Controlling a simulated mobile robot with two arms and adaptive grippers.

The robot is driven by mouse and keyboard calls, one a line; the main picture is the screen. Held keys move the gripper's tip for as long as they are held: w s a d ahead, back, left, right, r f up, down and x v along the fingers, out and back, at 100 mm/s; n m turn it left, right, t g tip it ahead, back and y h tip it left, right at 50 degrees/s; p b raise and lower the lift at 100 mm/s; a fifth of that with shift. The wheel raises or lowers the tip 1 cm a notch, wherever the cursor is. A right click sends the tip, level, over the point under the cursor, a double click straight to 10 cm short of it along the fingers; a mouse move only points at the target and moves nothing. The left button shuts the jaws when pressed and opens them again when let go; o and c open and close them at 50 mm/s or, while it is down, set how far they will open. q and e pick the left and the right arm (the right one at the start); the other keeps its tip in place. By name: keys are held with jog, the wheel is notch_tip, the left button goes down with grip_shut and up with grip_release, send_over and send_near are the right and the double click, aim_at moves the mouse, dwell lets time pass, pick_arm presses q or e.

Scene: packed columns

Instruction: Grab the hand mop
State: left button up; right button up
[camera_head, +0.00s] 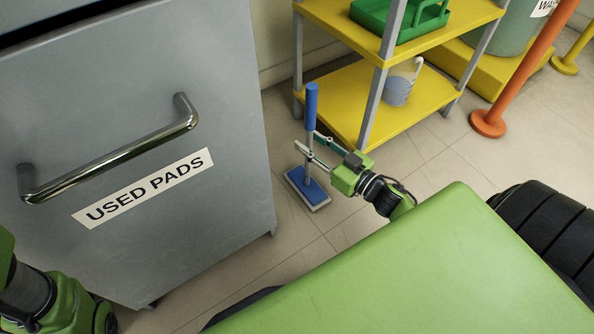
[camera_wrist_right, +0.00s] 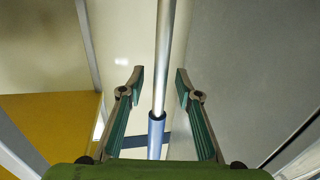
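The hand mop (camera_head: 311,108) stands upright on the floor between the grey cabinet and the yellow shelf. It has a blue grip at the top, a thin grey pole and a flat blue head (camera_head: 305,187). My right gripper (camera_head: 307,147) is at the pole, below the blue grip. In the right wrist view, its two fingers (camera_wrist_right: 160,72) are open, one on each side of the mop's pole (camera_wrist_right: 165,40), with gaps on both sides. A blue part of the mop shows lower between the fingers. My left gripper is not in view; only part of the left arm shows.
A grey cabinet (camera_head: 120,215) labelled USED PADS stands left of the mop. A yellow shelf unit (camera_head: 345,95) holding a green caddy (camera_head: 400,17) and a small bucket (camera_head: 398,90) stands close behind on the right. An orange post (camera_head: 488,122) is farther right.

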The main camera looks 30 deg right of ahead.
jog(key=shift+w+a+r, duration=0.1)
jog(key=shift+w+a, duration=0.05)
jog(key=shift+w, duration=0.3)
jog(key=shift+s, duration=0.1)
jog(key=shift+c, duration=0.3)
grip_shut()
jog(key=shift+r, duration=0.1)
jog(key=shift+r, duration=0.1)
